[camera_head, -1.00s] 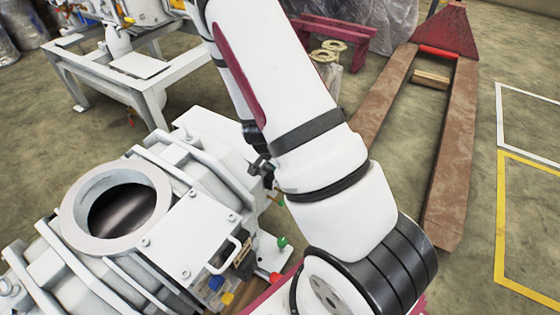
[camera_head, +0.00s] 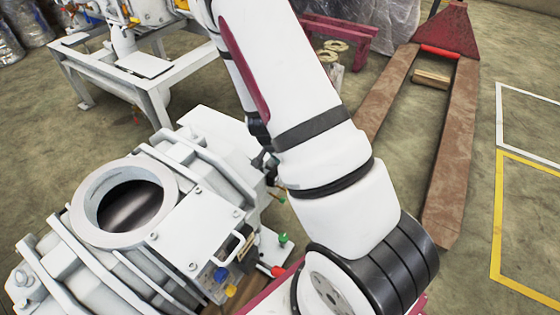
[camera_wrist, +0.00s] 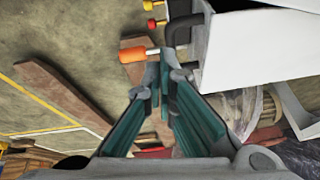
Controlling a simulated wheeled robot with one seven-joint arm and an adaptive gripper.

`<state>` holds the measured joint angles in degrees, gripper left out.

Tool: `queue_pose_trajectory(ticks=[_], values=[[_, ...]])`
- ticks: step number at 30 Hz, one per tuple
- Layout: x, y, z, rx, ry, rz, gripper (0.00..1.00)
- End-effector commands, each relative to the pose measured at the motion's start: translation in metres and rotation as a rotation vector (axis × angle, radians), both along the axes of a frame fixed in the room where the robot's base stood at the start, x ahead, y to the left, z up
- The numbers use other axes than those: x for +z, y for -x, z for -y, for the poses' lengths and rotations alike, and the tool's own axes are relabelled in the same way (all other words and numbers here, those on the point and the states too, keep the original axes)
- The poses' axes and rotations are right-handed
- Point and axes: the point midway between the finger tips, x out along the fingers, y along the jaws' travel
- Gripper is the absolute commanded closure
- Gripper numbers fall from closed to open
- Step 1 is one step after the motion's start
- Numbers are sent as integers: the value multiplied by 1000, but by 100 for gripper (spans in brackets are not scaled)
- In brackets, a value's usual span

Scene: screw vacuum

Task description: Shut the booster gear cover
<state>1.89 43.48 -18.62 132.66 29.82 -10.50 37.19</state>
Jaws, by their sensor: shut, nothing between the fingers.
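A pale square plate (camera_head: 200,232) with corner bolts and a white loop handle (camera_head: 234,247) lies beside the round opening of the large grey booster machine (camera_head: 75,262); it seems to be the gear cover. I cannot tell whether it is fully down. In the wrist view, my gripper (camera_wrist: 166,70) is shut and empty, its teal finger pads together at the tips. A white panel (camera_wrist: 255,45) with a dark handle (camera_wrist: 185,28) is just beyond and right of the fingertips. My gripper is hidden in the head view.
Green (camera_head: 283,239) and red (camera_head: 278,271) knobs stick out beside the plate. An orange knob (camera_wrist: 132,55) is close to my fingertips. A rusty pallet jack (camera_head: 452,150) stands on the right. Floor around the yellow outline (camera_head: 500,220) is clear.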

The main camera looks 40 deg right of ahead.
Motion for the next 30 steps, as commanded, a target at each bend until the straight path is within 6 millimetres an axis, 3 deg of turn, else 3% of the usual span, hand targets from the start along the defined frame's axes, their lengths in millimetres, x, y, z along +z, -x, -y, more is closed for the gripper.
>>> queue_pose_trajectory(ticks=[2, 6, 15, 30], values=[[17, -3, 6, -2, 2, 3, 100], [21, 10, -30, 4, 0, 0, 100], [33, 27, -76, 3, 2, 2, 100], [42, 28, -94, 18, -24, 6, 100]])
